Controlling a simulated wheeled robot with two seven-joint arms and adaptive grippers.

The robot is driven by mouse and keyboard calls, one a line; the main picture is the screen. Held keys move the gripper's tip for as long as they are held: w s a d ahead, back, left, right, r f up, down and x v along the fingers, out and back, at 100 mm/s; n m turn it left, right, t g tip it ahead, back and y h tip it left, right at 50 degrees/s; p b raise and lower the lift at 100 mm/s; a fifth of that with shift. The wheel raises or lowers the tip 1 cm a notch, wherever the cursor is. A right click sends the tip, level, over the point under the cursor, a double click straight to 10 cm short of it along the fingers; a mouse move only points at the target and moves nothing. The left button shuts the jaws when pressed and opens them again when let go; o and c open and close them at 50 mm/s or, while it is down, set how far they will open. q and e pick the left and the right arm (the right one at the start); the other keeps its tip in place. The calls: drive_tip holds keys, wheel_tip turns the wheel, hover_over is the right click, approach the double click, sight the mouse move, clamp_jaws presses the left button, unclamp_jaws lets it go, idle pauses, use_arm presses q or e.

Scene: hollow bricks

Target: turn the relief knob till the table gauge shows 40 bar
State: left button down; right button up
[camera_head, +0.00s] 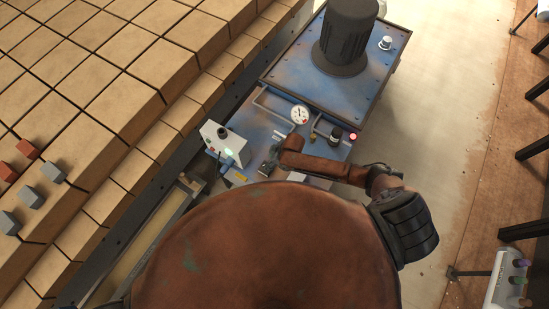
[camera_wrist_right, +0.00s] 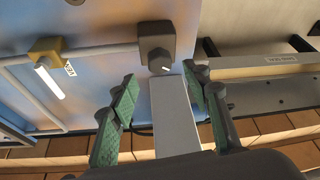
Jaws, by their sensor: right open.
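The table gauge (camera_head: 299,114) is a small round white dial on the blue table; its needle is too small to read in the head view. My right gripper (camera_head: 267,165) is over the table's near part, below the gauge in the picture. In the right wrist view my right gripper (camera_wrist_right: 162,80) is open, its green-padded fingers apart. A dark square block (camera_wrist_right: 156,46) with a white mark lies just beyond the fingertips. I cannot tell whether it is the relief knob. A light grey bar (camera_wrist_right: 174,115) shows between the fingers. My left gripper is not in view.
A brass fitting with a white lever (camera_wrist_right: 48,82) and metal pipes are left of the block. A white control box (camera_head: 222,142) stands at the table's left. A black cap (camera_head: 335,134) and red button (camera_head: 353,137) are right of the gauge. A black motor (camera_head: 346,38) stands behind.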

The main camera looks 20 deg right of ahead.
drive_tip(key=v, duration=0.7)
drive_tip(key=shift+s, duration=0.1)
idle(0.4)
